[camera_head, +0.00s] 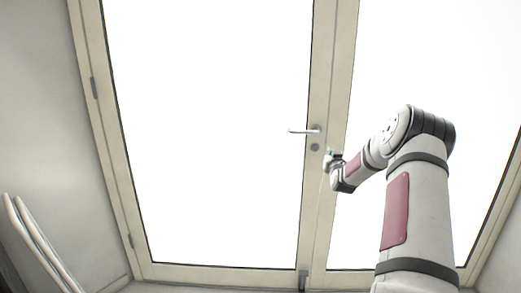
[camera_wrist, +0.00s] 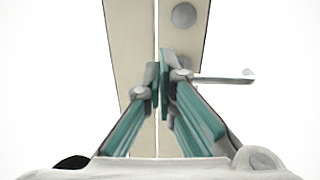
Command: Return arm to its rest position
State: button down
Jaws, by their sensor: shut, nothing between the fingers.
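My arm reaches up from the lower right of the head view and bends toward the middle of a closed glazed double door. My gripper (camera_head: 331,156) is near the door's middle frame, just below and right of the lever handle (camera_head: 304,130). In the wrist view my gripper (camera_wrist: 161,72) shows its two green-lined fingers with their tips close together, shut and empty. The handle also shows in the wrist view (camera_wrist: 225,80), to the right of the fingertips. I cannot tell whether the fingertips touch the door.
The door (camera_head: 316,215) has cream frames and bright white panes. A round lock plate (camera_head: 314,147) sits below the handle. Pale curved rails (camera_head: 38,245) stand at the lower left by a plain wall (camera_head: 35,110). The space before the left pane looks clear.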

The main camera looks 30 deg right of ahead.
jog(key=w+a+r+n+g+y+p, duration=0.15)
jog(key=a+r, duration=0.25)
jog(key=a, duration=0.5)
jog(key=a+r+n+y, duration=0.2)
jog(key=a+r+y, duration=0.15)
jog(key=a, duration=0.45)
jog(key=a+r+n+y+p, duration=0.1)
jog(key=a+r, duration=0.3)
jog(key=a, duration=0.5)
jog(key=s+a+r+n+g+y+p, duration=0.1)
jog(key=s+a+r, duration=0.1)
jog(key=s+a, duration=0.4)
jog(key=s+a+r+n+g+y, duration=0.1)
jog(key=s+a+r+g, duration=0.2)
jog(key=a, duration=0.6)
jog(key=s+a+g+y+p, duration=0.1)
jog(key=s+a, duration=0.4)
jog(key=s, duration=0.6)
jog(key=s+a+f+n+g+y+p, duration=0.1)
jog(key=s+a, duration=0.4)
jog(key=s, duration=0.7)
jog(key=s+a+f+g+y+p, duration=0.1)
jog(key=s+a, duration=0.5)
jog(key=s, duration=0.6)
jog(key=shift+g, duration=0.55)
jog(key=shift+w+a, duration=0.1)
